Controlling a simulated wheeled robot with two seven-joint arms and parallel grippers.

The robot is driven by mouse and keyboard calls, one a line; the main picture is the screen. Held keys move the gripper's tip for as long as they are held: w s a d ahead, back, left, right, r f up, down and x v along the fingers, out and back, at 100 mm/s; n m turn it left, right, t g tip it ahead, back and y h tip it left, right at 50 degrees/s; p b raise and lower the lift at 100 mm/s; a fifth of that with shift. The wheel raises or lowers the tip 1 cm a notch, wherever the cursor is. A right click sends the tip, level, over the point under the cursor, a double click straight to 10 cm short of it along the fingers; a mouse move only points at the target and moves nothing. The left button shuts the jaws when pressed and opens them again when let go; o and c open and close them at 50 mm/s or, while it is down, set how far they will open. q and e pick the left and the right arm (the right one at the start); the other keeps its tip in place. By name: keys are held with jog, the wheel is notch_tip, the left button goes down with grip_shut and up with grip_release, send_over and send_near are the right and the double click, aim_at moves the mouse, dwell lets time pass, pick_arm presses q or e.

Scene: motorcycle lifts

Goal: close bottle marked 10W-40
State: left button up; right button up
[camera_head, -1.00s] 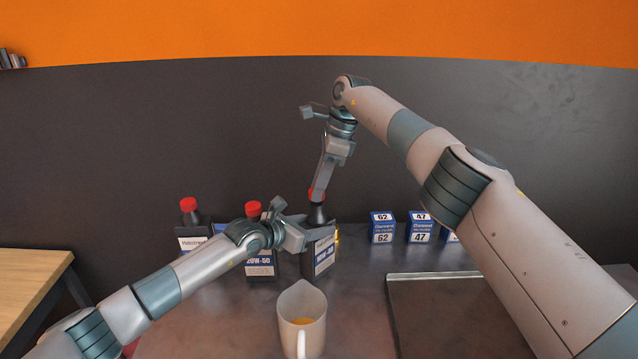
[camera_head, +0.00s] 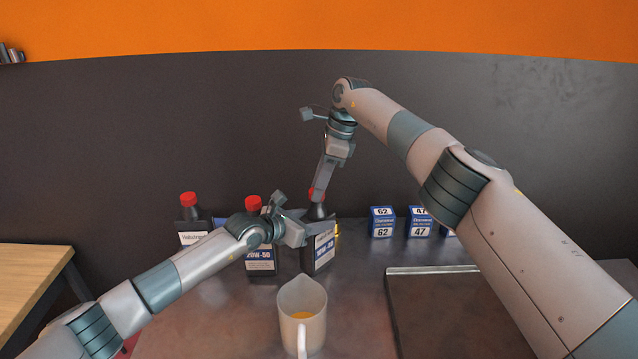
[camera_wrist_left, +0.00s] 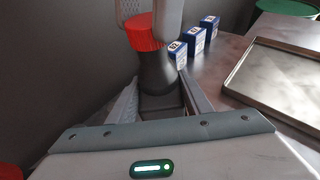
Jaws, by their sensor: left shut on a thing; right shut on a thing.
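A dark bottle (camera_head: 322,252) with a white and blue label stands upright on the table in the head view; its label print is too small to read for sure. My left gripper (camera_head: 312,229) is shut around its upper body from the left. In the left wrist view the bottle (camera_wrist_left: 158,78) stands between the left gripper's fingers (camera_wrist_left: 160,103). A red cap (camera_wrist_left: 145,32) is on the bottle's neck. My right gripper (camera_head: 318,190) is above, pointing down, shut on the red cap. Its fingers partly hide the cap.
A bottle marked 20W-50 (camera_head: 261,262) stands just left, and another red-capped bottle (camera_head: 190,215) further left. A clear jug (camera_head: 302,310) with amber liquid is in front. Blue and white boxes (camera_head: 382,222) stand behind right. A metal tray (camera_head: 440,310) lies at right.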

jog(key=shift+f, duration=0.55)
dwell(0.6)
